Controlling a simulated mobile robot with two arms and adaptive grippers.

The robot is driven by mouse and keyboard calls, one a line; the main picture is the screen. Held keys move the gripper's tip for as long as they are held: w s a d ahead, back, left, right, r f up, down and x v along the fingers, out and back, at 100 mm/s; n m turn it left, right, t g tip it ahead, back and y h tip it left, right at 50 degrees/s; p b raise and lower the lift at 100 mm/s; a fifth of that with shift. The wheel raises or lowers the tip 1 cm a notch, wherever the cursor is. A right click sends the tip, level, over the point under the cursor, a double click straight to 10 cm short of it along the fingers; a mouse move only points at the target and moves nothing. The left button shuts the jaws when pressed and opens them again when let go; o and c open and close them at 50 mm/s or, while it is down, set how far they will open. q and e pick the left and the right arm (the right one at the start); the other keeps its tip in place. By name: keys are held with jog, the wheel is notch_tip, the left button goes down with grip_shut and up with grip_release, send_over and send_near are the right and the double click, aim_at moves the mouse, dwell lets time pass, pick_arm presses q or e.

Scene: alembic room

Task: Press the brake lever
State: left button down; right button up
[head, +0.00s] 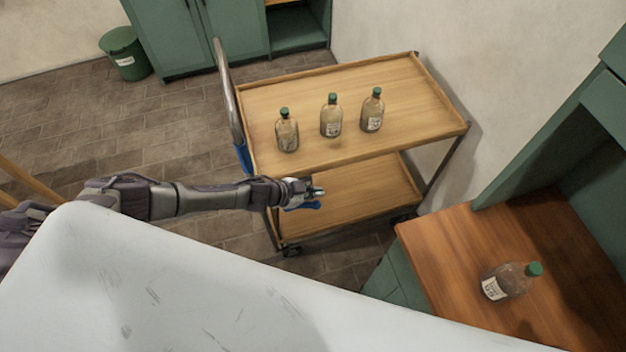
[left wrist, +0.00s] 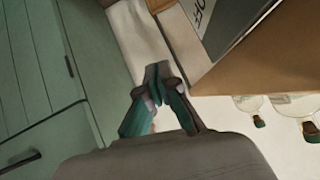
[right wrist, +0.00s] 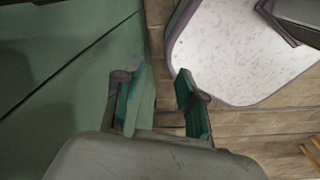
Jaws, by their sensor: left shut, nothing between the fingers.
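The wooden cart (head: 350,95) stands ahead with a curved metal handle (head: 228,95) on its left side. A blue part (head: 243,158) sits low at that side below the handle; I cannot tell if it is the brake lever. My left gripper (head: 318,192) is shut and empty at the cart's near side, in front of the lower shelf. My right gripper (right wrist: 155,75) is open and empty in the right wrist view.
Three bottles (head: 331,117) stand on the cart's top. A green bin (head: 125,55) and green cabinets (head: 165,40) are at the back left. A white surface (head: 150,290) fills the lower left.

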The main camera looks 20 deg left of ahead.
pick_arm(q)
jog(key=r, duration=0.1)
jog(key=s+r, duration=0.1)
jog(key=r, duration=0.1)
jog(key=a+r, duration=0.1)
jog(key=r, duration=0.1)
jog(key=shift+s+a+r+p, duration=0.1)
jog(key=shift+s+r+p, duration=0.15)
jog(key=shift+s+p, duration=0.1)
pick_arm(e)
jog(key=shift+s+a+r, duration=0.25)
jog(key=shift+a+r, duration=0.3)
jog(key=shift+a, duration=0.15)
jog(key=shift+d, duration=0.1)
